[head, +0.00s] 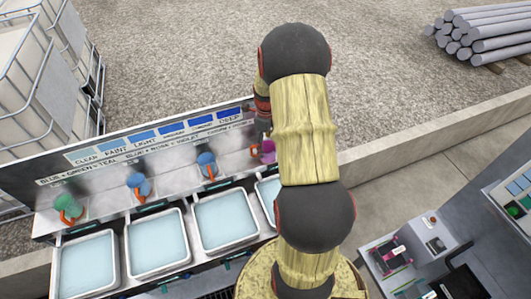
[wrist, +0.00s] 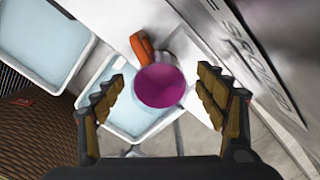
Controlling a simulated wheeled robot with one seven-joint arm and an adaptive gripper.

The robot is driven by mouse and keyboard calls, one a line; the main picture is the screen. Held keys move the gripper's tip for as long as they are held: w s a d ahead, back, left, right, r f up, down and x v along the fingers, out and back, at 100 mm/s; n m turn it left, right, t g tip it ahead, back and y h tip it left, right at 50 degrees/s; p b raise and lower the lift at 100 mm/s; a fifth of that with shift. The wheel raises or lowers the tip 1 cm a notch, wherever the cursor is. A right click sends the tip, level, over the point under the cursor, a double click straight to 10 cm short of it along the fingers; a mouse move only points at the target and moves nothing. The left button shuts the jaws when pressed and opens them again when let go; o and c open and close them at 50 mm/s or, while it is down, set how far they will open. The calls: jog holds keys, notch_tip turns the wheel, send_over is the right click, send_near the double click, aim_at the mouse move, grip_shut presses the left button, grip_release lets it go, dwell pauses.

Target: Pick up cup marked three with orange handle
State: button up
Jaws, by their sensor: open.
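In the wrist view a cup (wrist: 160,86) with a round magenta top and an orange handle (wrist: 142,47) shows between the fingertips, with the handle toward the top of the picture. My gripper (wrist: 160,83) is open, one finger on each side of the cup, with visible gaps. I cannot tell how far the cup is below the fingertips. In the head view a purple cup (head: 268,151) stands on the ledge, partly hidden by my arm. A green cup (head: 67,206) and two blue cups (head: 139,185) (head: 207,164) stand left of it. No number three is readable on any cup.
Light-blue trays (head: 225,216) line the front of the ledge. A labelled colour panel (head: 160,133) rises behind the cups. A side panel with lettering (wrist: 255,60) is close right of my gripper. A caged white tank (head: 45,90) stands at left, and a grey bench (head: 440,245) at right.

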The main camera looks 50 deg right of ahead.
notch_tip(320, 180, down, 6)
jog(key=shift+r, duration=0.1)
jog(key=shift+c, duration=1.4)
jog(key=c, duration=1.1)
jog(key=shift+r, duration=0.1)
